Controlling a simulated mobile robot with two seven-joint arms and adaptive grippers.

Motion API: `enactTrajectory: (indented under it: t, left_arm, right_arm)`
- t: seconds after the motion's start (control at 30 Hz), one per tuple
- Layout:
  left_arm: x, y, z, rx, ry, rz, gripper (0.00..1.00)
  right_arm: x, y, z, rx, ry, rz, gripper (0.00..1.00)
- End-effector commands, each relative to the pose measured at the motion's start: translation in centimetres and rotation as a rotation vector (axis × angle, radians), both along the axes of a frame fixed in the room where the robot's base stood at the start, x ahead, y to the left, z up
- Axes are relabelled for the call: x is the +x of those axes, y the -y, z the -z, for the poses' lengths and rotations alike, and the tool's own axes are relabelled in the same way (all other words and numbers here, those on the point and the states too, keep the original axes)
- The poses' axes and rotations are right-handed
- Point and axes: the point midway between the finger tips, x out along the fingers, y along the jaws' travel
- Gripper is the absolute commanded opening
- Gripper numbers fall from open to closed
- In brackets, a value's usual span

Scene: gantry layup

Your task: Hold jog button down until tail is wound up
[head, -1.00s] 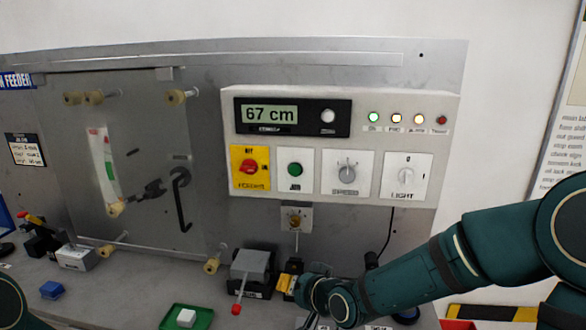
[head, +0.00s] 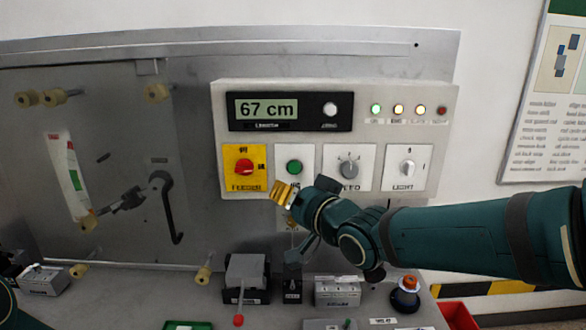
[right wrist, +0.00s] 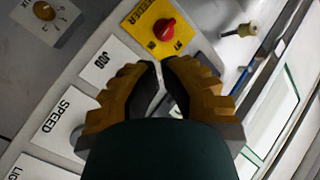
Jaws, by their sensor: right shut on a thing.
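The green jog button (head: 294,166) is on the control panel, between the red feeder knob (head: 244,167) and the speed knob (head: 348,168). My right gripper (head: 281,191) is just below the button, in front of the lower panel. Its gold fingers partly cover the jog label. In the right wrist view the finger tips (right wrist: 159,66) are together beside the jog plate (right wrist: 98,67); what they hold I cannot make out, and the button is hidden. The display (head: 266,108) reads 67 cm. I cannot identify the tail. My left gripper is out of view.
A light knob (head: 408,168) is at the right of the panel. A black crank handle (head: 169,207) sticks out of the left plate.

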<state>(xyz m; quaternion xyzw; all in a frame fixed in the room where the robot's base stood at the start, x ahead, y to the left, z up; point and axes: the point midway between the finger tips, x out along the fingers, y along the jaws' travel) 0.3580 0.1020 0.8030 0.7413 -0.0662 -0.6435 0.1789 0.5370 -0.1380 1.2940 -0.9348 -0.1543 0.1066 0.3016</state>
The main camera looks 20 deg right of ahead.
Motion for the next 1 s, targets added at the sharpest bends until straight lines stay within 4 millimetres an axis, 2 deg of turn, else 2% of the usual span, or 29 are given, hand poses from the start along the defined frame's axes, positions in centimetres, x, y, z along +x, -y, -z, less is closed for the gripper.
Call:
enactTrajectory:
  t: [0.27,0.43,1.0]
  left_arm:
    - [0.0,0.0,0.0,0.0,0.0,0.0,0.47]
    - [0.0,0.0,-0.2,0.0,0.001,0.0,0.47]
    - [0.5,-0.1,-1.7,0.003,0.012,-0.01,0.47]
  right_arm:
    - [0.0,0.0,0.0,0.0,0.0,0.0,0.0]
    - [0.7,0.2,0.0,0.0,-0.001,0.001,0.0]
    - [7.2,2.1,-0.1,0.0,-0.002,0.0,0.0]
